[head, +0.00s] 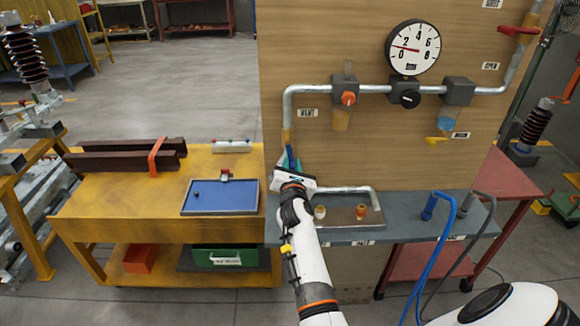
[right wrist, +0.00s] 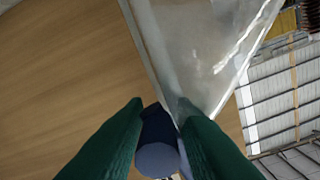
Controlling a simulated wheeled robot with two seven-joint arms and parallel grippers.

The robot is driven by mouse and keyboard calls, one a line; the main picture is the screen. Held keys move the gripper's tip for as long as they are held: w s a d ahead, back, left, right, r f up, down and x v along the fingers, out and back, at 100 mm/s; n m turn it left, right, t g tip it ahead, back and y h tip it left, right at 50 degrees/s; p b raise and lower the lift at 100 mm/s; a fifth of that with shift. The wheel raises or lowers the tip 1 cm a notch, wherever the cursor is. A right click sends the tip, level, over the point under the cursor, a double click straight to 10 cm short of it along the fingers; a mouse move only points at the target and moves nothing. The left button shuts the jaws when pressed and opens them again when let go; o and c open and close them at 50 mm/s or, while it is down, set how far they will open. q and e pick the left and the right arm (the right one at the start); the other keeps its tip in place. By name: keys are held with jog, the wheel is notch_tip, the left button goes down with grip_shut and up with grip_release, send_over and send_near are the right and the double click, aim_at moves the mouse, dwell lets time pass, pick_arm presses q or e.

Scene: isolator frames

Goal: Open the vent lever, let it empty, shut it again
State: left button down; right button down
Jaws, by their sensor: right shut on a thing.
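The vent pipe (head: 287,107) comes down the left side of the wooden panel, beside the VENT label (head: 308,113). My right gripper (head: 289,163) is at its lower end, with green fingers. In the right wrist view the fingers (right wrist: 160,135) are shut on a dark blue lever handle (right wrist: 157,158), in front of a shiny pipe (right wrist: 200,50). The fingers and hand hide most of the lever, so I cannot tell whether it is open or shut. The round gauge (head: 413,48) has a red needle pointing left, toward the low numbers. My left gripper is not in view.
An orange knob (head: 348,98), a black knob (head: 405,97) and a yellow lever (head: 436,140) sit along the panel. A grey shelf (head: 400,230) with a drip tray runs below. A blue tray (head: 220,205) lies on the yellow bench. Blue hoses (head: 448,203) hang at right.

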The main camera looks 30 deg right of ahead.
jog(key=shift+w+a+r+m, duration=0.15)
jog(key=shift+a+r+m, duration=0.05)
jog(key=shift+m, duration=0.45)
jog(key=shift+w+a+r+m, duration=0.15)
jog(key=shift+m, duration=0.5)
jog(key=c, duration=1.4)
grip_release()
jog(key=shift+o, duration=0.2)
jog(key=shift+f, duration=0.15)
